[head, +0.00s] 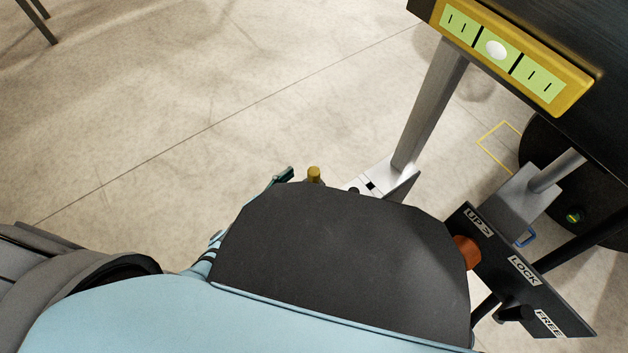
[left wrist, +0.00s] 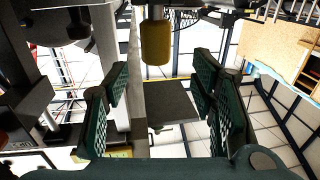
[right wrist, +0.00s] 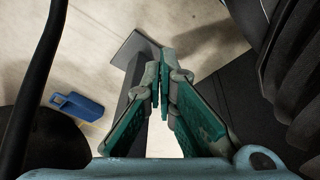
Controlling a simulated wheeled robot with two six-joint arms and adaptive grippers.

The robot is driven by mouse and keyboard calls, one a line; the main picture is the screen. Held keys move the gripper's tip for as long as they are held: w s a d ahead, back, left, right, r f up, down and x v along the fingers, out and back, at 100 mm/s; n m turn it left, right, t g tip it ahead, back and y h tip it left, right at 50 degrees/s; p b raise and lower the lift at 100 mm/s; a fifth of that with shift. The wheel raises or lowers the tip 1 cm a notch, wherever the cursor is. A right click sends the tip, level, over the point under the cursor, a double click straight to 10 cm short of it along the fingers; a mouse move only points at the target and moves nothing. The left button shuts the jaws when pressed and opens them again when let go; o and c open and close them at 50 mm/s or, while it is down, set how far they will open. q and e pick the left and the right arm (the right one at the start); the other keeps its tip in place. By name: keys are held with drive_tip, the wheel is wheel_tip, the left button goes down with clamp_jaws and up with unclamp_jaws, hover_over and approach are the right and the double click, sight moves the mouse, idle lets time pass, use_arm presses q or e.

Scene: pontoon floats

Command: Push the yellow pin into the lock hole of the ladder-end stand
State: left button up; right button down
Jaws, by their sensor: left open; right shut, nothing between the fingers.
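The yellow pin (head: 314,174) shows just past my left wrist in the head view, beside the grey bracket (head: 398,178) at the foot of a stand post. In the left wrist view the pin (left wrist: 155,42) appears upper centre, in line with the gap between my left gripper's fingers (left wrist: 160,75). That gripper is open, with no finger visibly touching the pin. Only one of its fingertips shows in the head view; my dark wrist covers the rest. The lock hole cannot be made out. My right gripper (right wrist: 164,66) is shut and empty, over a grey metal bar (right wrist: 134,100).
A dark plate (head: 522,272) marked UP, LOCK and FREE stands at the right, with an orange-brown knob (head: 466,252) beside it. A yellow-framed level panel (head: 515,58) is at upper right. A blue padlock-like piece (right wrist: 76,106) shows near my right gripper. Open floor lies left.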

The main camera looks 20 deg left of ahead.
sight(309, 176)
use_arm(q)
drive_tip(key=b+x, duration=0.1)
drive_tip(key=x, duration=0.5)
drive_tip(key=shift+w+d+b, duration=0.1)
drive_tip(key=shift+d+b, duration=0.2)
drive_tip(key=shift+b, duration=0.1)
clamp_jaws()
use_arm(e)
drive_tip(key=r, duration=0.4)
drive_tip(key=shift+w+a, duration=0.25)
drive_tip(key=shift+w, duration=0.1)
